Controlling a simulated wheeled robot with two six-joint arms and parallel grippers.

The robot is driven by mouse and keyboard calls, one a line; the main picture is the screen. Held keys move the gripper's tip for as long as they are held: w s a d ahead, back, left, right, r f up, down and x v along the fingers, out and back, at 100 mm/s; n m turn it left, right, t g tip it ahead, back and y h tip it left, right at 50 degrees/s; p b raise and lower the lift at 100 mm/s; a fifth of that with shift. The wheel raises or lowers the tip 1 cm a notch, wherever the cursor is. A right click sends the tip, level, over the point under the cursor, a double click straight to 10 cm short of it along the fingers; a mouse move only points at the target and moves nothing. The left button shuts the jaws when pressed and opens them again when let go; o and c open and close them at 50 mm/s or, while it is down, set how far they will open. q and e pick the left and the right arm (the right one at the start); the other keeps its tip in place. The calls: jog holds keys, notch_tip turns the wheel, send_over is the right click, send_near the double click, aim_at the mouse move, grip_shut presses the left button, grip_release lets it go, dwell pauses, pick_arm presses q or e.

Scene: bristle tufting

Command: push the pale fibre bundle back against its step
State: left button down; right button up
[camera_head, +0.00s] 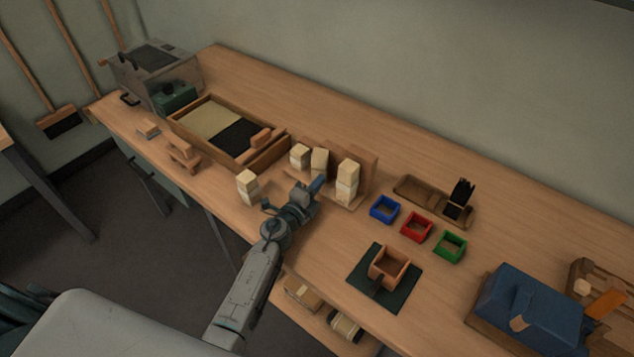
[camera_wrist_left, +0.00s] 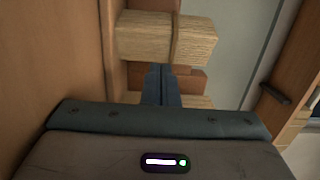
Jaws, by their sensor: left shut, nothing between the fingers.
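Several pale fibre bundles stand upright on a wooden stepped rack: a left one (camera_head: 300,156), a middle one (camera_head: 319,162) and a right one (camera_head: 347,182). The rack (camera_head: 369,171) has a back board behind them. My left gripper (camera_head: 318,184) is in front of the rack, between the middle and right bundles, with its blue fingers shut and empty. In the left wrist view the shut fingers (camera_wrist_left: 161,86) point at a banded pale bundle (camera_wrist_left: 150,38); I cannot tell whether they touch. Part of another pale piece (camera_wrist_left: 197,101) shows beside the fingers.
A lone pale bundle (camera_head: 247,187) stands near the front edge, left of my arm. A wooden tray (camera_head: 276,157) lies left of the rack. Blue (camera_head: 384,209), red (camera_head: 416,227) and green (camera_head: 450,246) boxes stand right of it.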

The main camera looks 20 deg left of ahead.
pick_arm(q)
jog(key=shift+w+a, duration=0.15)
jog(key=shift+w, duration=0.1)
jog(key=shift+w+a+r, duration=0.15)
jog(key=shift+w+a, duration=0.2)
jog(key=shift+w, duration=0.1)
jog(key=shift+w+a+r, duration=0.1)
jog(key=shift+w+a, duration=0.1)
jog(key=shift+a, duration=0.1)
jog(key=shift+r, duration=0.1)
pick_arm(e)
jog(key=shift+s+a, duration=0.15)
jog(key=shift+a, duration=0.35)
pick_arm(q)
jog(key=shift+r, duration=0.1)
pick_arm(e)
jog(key=shift+d, duration=0.15)
